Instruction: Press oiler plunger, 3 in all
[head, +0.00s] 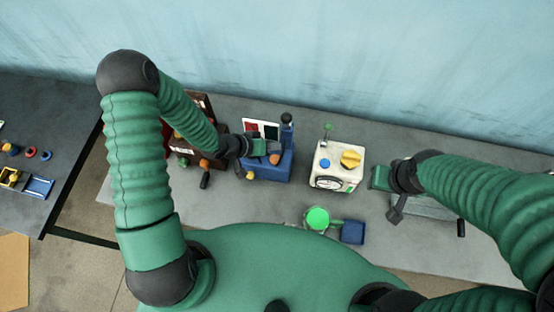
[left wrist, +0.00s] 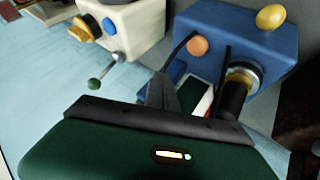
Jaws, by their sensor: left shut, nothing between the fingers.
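A blue box-shaped unit (head: 268,168) stands at the table's middle, with a dark post and round black knob (head: 286,118) at its back right. I cannot tell for certain which part is the oiler plunger. In the left wrist view, the blue unit (left wrist: 240,50) shows an orange knob (left wrist: 197,46), a yellow knob (left wrist: 271,17) and a black cylinder (left wrist: 233,98) with a brass collar. My left gripper (head: 270,149) is shut and empty, over the unit's top; contact is unclear. My right gripper (head: 380,178) is right of the white unit; its fingers are unclear.
A white unit (head: 323,180) with a blue button, yellow knob and green-tipped lever stands right of the blue one. A green-topped round vessel (head: 317,218) and a small blue block (head: 352,232) lie in front. A brown rack (head: 190,115) stands left. Bare table lies behind.

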